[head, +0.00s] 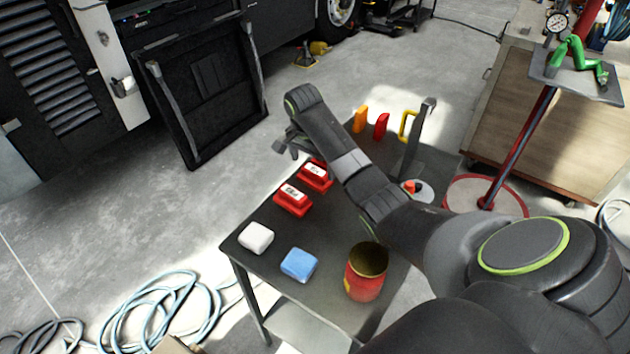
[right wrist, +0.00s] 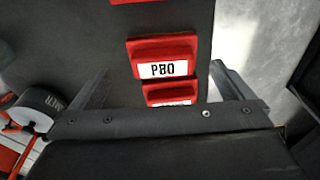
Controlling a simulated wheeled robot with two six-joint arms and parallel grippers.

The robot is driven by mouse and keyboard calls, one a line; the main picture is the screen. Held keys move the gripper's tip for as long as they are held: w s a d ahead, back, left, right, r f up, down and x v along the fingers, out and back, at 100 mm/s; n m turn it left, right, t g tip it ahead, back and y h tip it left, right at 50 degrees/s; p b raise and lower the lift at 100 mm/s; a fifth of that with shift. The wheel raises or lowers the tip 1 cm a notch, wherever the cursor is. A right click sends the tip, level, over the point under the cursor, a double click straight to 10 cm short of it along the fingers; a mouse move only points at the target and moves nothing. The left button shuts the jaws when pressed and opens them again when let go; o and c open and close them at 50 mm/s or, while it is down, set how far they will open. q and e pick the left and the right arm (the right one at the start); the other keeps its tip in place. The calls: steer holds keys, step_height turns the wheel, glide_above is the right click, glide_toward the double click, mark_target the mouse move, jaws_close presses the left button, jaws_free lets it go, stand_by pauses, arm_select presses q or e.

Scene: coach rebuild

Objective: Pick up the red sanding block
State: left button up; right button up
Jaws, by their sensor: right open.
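Red sanding blocks lie in a row on the dark table (head: 270,225). One red block (head: 293,199) with a white label is the nearer in the head view. A second labelled red block (head: 315,175) lies just behind it, and a bit of red behind that is mostly covered by my arm. In the right wrist view a red block labelled P80 (right wrist: 163,50) lies beyond my fingers. Another red block (right wrist: 170,92) sits between them, partly hidden by the gripper body, and a third shows at the top edge. My left gripper is out of view.
A white block (head: 256,238), a blue block (head: 299,264) and a red can (head: 366,272) stand at the table's near end. Orange, red and yellow tools (head: 381,126) stand behind my arm. A red-based stand (head: 487,198) is to the right. Hoses (head: 160,310) lie on the floor.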

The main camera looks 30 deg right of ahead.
mark_target(315, 170)
steer(key=shift+d+f, duration=0.1)
steer(key=shift+f, duration=0.3)
steer(key=f, duration=0.3)
steer(key=d+f, duration=0.1)
steer(key=shift+w+d+f, duration=0.1)
steer(key=shift+w+f, duration=0.3)
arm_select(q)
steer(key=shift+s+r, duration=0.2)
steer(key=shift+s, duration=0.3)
arm_select(e)
steer(key=c, duration=0.9)
arm_select(q)
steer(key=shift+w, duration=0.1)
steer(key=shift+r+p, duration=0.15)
steer(key=shift+p, duration=0.2)
arm_select(e)
steer(key=shift+r, duration=0.2)
arm_select(q)
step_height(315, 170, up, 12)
steer(key=p, duration=1.2)
arm_select(e)
step_height(315, 170, up, 10)
steer(key=shift+f, duration=0.15)
